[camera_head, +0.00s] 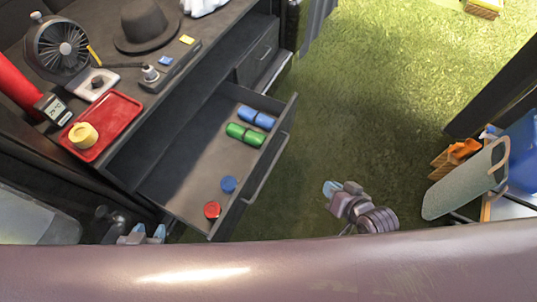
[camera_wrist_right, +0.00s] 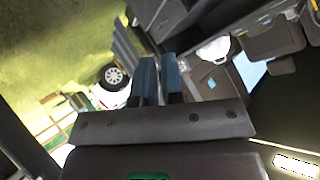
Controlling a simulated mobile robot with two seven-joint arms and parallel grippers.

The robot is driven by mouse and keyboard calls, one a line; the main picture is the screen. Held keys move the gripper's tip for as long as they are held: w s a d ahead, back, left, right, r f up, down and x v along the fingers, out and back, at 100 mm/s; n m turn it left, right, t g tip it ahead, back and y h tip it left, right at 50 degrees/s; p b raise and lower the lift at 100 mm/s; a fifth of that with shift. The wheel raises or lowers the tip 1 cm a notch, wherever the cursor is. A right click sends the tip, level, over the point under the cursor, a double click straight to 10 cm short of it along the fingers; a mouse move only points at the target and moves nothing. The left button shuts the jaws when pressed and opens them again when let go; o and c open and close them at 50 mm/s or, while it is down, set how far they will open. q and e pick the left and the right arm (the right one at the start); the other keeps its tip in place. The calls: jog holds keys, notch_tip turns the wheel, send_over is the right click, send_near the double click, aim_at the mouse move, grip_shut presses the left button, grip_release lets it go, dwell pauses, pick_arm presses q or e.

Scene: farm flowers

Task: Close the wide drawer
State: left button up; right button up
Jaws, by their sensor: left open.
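The wide drawer (camera_head: 180,172) is pulled out of the dark workbench in the head view, its front panel (camera_head: 262,172) standing well away from the bench. Inside lie blue cylinders (camera_head: 256,118), green cylinders (camera_head: 245,134), a round blue piece (camera_head: 228,184) and a round red piece (camera_head: 212,210). My left gripper (camera_head: 142,234) is open at the lower left, near the drawer's near side. My right gripper (camera_head: 331,188) is over the grass, right of the drawer front and apart from it. In the right wrist view its blue fingers (camera_wrist_right: 160,82) are close together with nothing evident between them.
On the bench stand a fan (camera_head: 62,48), a black hat (camera_head: 146,26) and a red tray (camera_head: 103,127) with a yellow roll (camera_head: 83,135). A smaller drawer (camera_head: 256,56) farther along looks shut.

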jog(key=w+a+f+g+y+b, duration=0.1)
jog(key=w+f, duration=0.1)
jog(key=w+a+f+m+y+b, duration=0.1)
jog(key=w+a+f, duration=0.1)
jog(key=w+a+f+m+g+b, duration=0.1)
jog(key=w+a+f, duration=0.1)
jog(key=shift+w+g+y, duration=0.3)
jog(key=shift+w+y, duration=0.1)
grip_shut()
jog(key=m+g+b, duration=0.3)
jog(key=b, duration=0.4)
send_near(263, 156)
jog(key=shift+y, duration=0.4)
jog(key=f, duration=0.1)
jog(key=w+a+f, duration=0.1)
jog(key=f, duration=0.1)
jog(key=a+f, duration=0.1)
jog(key=f, duration=0.1)
jog(key=shift+w+a, duration=0.1)
jog(key=shift+w, duration=0.05)
pick_arm(q)
notch_tip(263, 156, down, 7)
jog(key=m, duration=0.1)
jog(key=shift+d+g, duration=0.3)
jog(key=shift+d, duration=0.05)
pick_arm(e)
jog(key=shift+w+a, duration=0.45)
jog(key=shift+a, duration=0.3)
